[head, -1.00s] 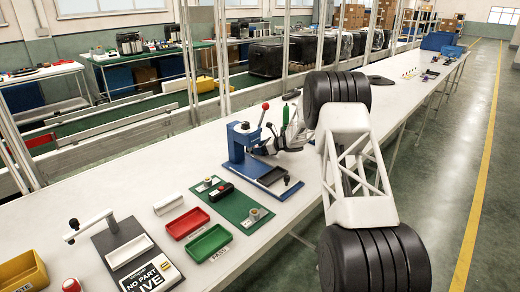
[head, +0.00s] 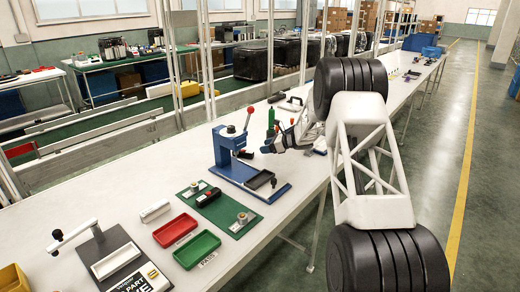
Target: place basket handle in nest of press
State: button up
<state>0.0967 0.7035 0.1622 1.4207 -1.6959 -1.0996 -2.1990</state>
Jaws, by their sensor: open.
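The blue press (head: 221,152) stands on the long white table, with a red-knobbed lever at its top. A dark rectangular tray (head: 259,180) sits on its blue base; I cannot tell whether this is the nest. A black handle-like piece (head: 208,197), probably the basket handle, lies on a green board (head: 226,211) to the left of the press. My gripper (head: 269,148) is open, just right of the press column and above the table. It is small and partly merged with dark parts, so I cannot make out anything between its fingers.
A red tray (head: 175,231), a green tray (head: 197,249) and a white block (head: 155,211) lie left of the green board. A grey-black fixture (head: 105,245) stands at the near left. A green bottle (head: 271,121) stands behind my gripper.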

jog(key=shift+s+d+r, duration=0.1)
jog(key=shift+s+d, duration=0.1)
jog(key=shift+d, duration=0.15)
dwell(0.6)
